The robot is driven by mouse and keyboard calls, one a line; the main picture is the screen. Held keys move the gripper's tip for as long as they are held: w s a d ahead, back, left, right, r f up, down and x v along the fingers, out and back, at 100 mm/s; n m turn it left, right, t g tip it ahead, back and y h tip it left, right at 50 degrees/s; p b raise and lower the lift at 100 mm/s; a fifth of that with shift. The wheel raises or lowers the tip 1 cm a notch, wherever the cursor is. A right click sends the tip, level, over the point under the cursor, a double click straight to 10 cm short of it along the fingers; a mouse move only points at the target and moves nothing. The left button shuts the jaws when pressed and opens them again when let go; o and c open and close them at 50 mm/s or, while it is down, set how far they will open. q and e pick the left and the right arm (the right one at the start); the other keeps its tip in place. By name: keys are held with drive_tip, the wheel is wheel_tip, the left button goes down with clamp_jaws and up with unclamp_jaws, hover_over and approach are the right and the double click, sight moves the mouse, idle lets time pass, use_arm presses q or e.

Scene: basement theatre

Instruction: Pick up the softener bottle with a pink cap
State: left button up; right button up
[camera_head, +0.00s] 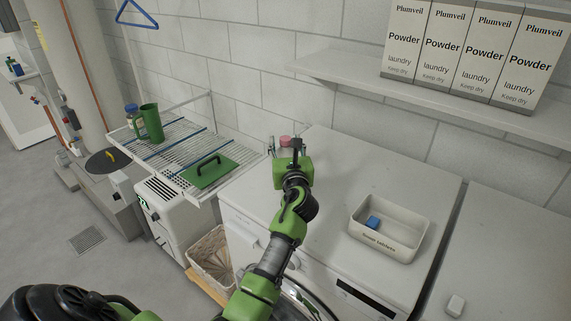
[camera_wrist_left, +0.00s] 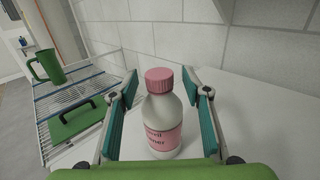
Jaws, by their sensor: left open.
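The softener bottle (camera_wrist_left: 162,115) is white with a pink cap and a pink label. It stands upright on the white machine top, and the left wrist view shows it between the two teal finger pads of my open left gripper (camera_wrist_left: 158,112). The pads are on either side of it, with gaps visible. In the head view, my left gripper (camera_head: 287,146) is at the back left of the machine top, and only the pink cap (camera_head: 285,141) shows clearly; the rest of the bottle is mostly hidden behind the gripper. My right gripper is not in view.
Left of the machine, a wire rack (camera_head: 178,142) holds a green jug (camera_head: 149,123) and a green handled float (camera_head: 209,170). A white tray (camera_head: 390,228) with a blue block is to the right. A shelf (camera_head: 420,94) with several powder boxes is above. A wall stands close behind.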

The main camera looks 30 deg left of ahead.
use_arm(q)
drive_tip(key=shift+w+a, duration=0.15)
drive_tip(key=shift+a, duration=0.05)
clamp_jaws()
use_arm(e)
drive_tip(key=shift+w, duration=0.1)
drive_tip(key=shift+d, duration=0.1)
